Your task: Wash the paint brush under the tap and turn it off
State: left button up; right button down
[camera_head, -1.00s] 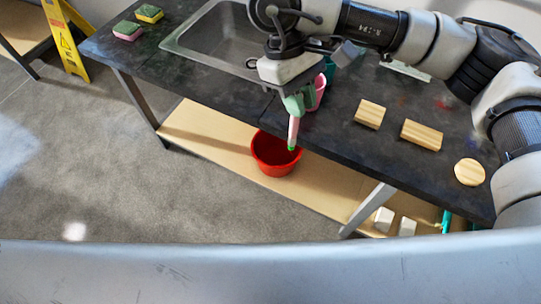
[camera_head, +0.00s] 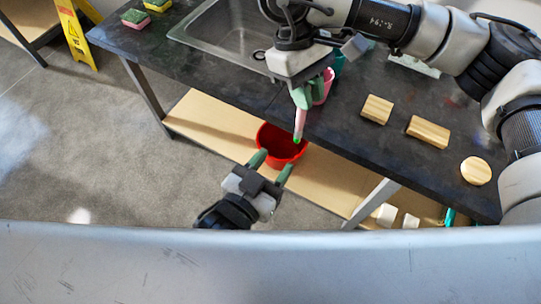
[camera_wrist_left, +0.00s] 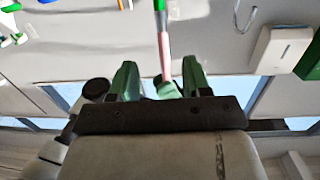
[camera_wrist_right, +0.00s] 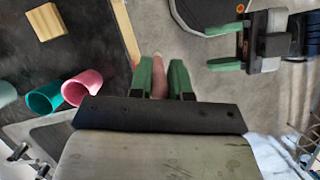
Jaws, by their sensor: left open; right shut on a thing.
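The paint brush, with a pink handle (camera_head: 299,122) and a green end, hangs from my right gripper (camera_head: 301,98), which is shut on it in front of the table edge. It shows between the right fingers (camera_wrist_right: 160,79) in the right wrist view. My left gripper (camera_head: 271,165) is open and empty, lower and to the left of the brush, fingers pointing up toward it. In the left wrist view the brush (camera_wrist_left: 163,40) appears beyond the open left fingers (camera_wrist_left: 158,80), apart from them. The sink (camera_head: 205,45) is behind; my right arm hides part of it. Metal fittings (camera_wrist_right: 22,155), possibly the tap, show in the right wrist view.
A red bucket (camera_head: 270,140) stands on the lower shelf, behind the left gripper. Pink (camera_wrist_right: 85,84) and teal (camera_wrist_right: 45,98) cups stand near the sink. Wooden blocks (camera_head: 428,131) lie on the right of the table; sponges (camera_head: 136,18) lie at the far left.

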aim_at(303, 117)
pick_arm(q)
notch_tip(303, 117, up, 4)
jog(key=shift+t+h, duration=0.3)
jog(key=shift+h, duration=0.1)
jog(key=x, duration=1.1)
jog(key=shift+d+r, duration=0.15)
jog(key=shift+r, duration=0.1)
jog(key=shift+c, duration=0.4)
grip_shut()
pick_arm(e)
jog(key=c, duration=1)
grip_release()
